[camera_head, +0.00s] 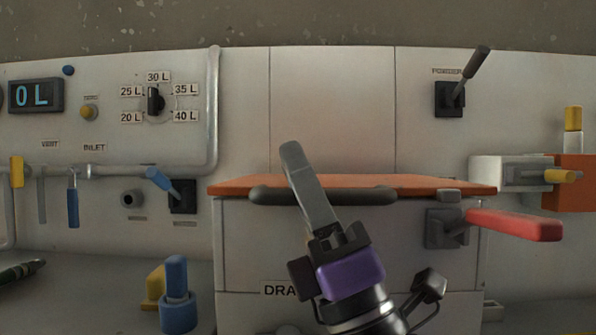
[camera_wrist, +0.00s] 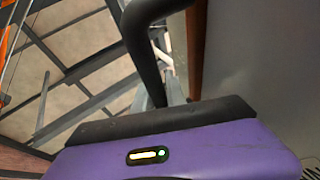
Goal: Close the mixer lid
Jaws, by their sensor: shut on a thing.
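The mixer lid (camera_head: 440,186) is an orange-brown panel at the top of the grey mixer body (camera_head: 250,245) in the head view. It looks nearly level there, seen almost edge-on; whether it is fully seated is not clear. A dark rounded handle bar (camera_head: 375,195) runs along its front edge. My purple-bodied gripper (camera_head: 292,155) reaches up from below, its grey fingers crossing the bar left of centre and shut on it. The fingers hide part of the bar. In the wrist view a dark curved bar (camera_wrist: 143,50) rises beyond the purple gripper body.
A red lever (camera_head: 515,225) sticks out right of the mixer front. A black lever (camera_head: 475,62) is on the back wall. Blue and yellow handles, a dial (camera_head: 155,101) and a display (camera_head: 35,96) reading 0 L are at left. Wall space above the lid is clear.

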